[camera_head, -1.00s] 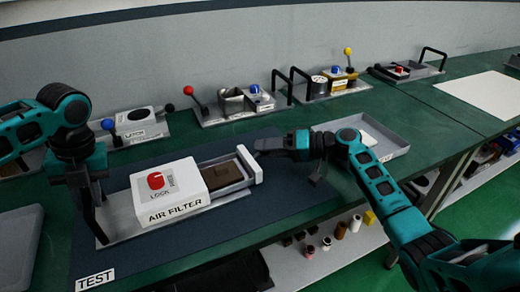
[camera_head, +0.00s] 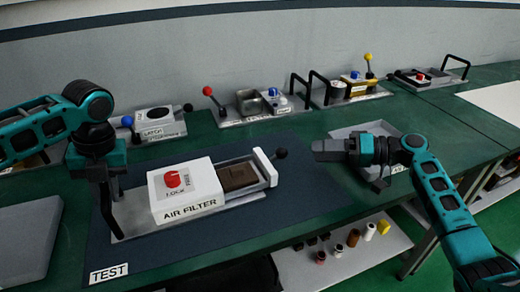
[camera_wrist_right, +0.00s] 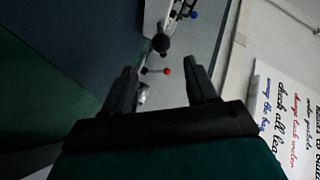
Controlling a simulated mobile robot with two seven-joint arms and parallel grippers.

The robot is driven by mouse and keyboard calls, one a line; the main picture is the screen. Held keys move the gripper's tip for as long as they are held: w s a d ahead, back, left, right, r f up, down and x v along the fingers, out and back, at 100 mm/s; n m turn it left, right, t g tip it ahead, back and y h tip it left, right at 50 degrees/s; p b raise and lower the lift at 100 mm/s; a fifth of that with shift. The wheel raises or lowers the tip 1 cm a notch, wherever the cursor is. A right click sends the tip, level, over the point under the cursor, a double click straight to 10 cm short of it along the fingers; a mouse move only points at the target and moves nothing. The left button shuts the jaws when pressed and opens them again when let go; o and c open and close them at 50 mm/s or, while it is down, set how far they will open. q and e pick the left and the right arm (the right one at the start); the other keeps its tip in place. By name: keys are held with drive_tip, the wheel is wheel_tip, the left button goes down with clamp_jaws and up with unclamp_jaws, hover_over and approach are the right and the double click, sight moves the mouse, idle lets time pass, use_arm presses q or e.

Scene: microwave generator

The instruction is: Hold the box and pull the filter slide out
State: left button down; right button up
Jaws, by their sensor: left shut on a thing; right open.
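The white air filter box (camera_head: 183,190) with a red knob sits on a metal base on the dark mat. Its slide (camera_head: 265,167) extends from the right side, exposing a brown block (camera_head: 238,177) in the tray. A black ball knob (camera_head: 281,153) sticks out from the slide's white end plate; it also shows in the right wrist view (camera_wrist_right: 161,43), beyond the fingertips. My left gripper (camera_head: 108,197) is shut on the black handle (camera_head: 112,222) at the base's left end. My right gripper (camera_head: 318,150) is open and empty, right of the ball knob and apart from it.
A grey tray (camera_head: 345,134) lies behind my right gripper. Several lever and handle fixtures line the wall, including a latch unit (camera_head: 160,124). A grey panel (camera_head: 25,245) is at left; a TEST label (camera_head: 109,272) marks the mat's front. Mat space right of the slide is clear.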

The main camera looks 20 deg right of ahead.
use_arm(q)
drive_tip(key=shift+a+f, duration=0.2)
use_arm(e)
drive_tip(key=shift+v, duration=1.1)
use_arm(q)
drive_tip(key=c, duration=1.4)
unclamp_jaws()
drive_tip(key=shift+c, duration=0.2)
drive_tip(key=o, duration=0.3)
drive_tip(key=shift+w, duration=0.1)
use_arm(e)
drive_tip(key=shift+w+a, duration=0.1)
drive_tip(key=shift+a, duration=0.05)
use_arm(q)
drive_tip(key=shift+o, duration=1.1)
drive_tip(key=shift+d+r, duration=0.1)
drive_tip(key=shift+r, duration=0.1)
wheel_tip(320, 180, up, 12)
drive_tip(key=d, duration=0.2)
drive_tip(key=shift+d+f, duration=0.15)
drive_tip(key=shift+f, duration=0.05)
drive_tip(key=shift+f, duration=0.1)
use_arm(e)
drive_tip(key=shift+f, duration=0.1)
